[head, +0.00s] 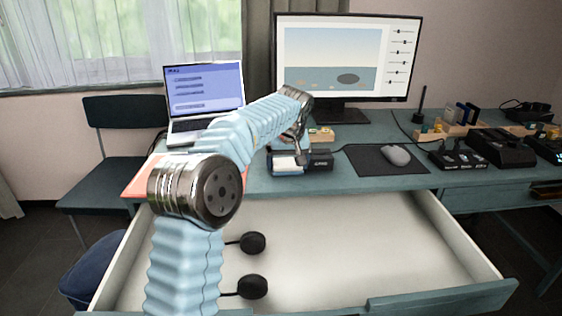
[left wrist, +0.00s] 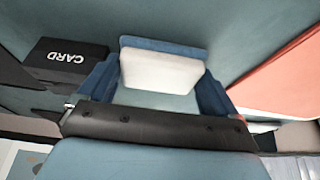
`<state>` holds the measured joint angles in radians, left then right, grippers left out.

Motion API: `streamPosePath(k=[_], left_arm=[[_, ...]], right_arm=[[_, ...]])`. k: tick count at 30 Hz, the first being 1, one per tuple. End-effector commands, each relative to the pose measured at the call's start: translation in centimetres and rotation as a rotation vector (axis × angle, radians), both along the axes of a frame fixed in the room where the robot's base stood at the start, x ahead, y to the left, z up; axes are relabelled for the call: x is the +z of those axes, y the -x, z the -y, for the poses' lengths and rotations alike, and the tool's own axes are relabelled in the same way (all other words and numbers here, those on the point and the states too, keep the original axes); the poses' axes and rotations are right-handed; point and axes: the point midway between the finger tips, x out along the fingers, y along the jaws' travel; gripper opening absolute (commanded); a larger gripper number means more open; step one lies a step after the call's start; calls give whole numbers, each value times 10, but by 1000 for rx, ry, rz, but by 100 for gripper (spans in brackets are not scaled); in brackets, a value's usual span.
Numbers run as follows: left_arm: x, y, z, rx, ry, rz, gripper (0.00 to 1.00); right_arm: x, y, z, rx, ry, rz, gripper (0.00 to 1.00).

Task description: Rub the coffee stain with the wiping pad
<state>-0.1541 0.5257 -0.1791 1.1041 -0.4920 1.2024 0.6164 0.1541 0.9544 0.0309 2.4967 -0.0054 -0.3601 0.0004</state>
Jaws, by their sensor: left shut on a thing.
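My left gripper (head: 297,152) reaches over the desk near its front edge, left of the mouse. In the left wrist view its two blue fingers (left wrist: 157,85) are shut on the wiping pad, a white block (left wrist: 160,72) with a blue layer along its far side. The pad's pale face also shows in the head view (head: 286,163), beside a black card box (head: 319,160). I cannot tell whether the pad touches the desk top. I see no coffee stain in either view; the arm and pad hide part of the desk. My right gripper is not in view.
A black box marked CARD (left wrist: 67,59) lies close to the left finger in the wrist view. An orange-red sheet (head: 140,177) lies left. A laptop (head: 203,95), monitor (head: 345,55) and mouse (head: 396,155) stand around. An open, pale drawer (head: 360,240) juts out below.

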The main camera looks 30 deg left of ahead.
Motion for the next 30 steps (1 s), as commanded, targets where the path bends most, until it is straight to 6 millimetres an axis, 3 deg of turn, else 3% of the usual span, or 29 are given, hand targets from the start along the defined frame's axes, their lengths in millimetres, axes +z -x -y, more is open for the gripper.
streamPosePath(k=[3,9,30], left_arm=[[0,-9,17,-13,10,13,57],[1,-9,20,-18,17,19,56],[-4,19,-30,-7,9,7,57]], right_arm=[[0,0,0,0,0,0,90],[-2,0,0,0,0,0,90],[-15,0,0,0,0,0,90]])
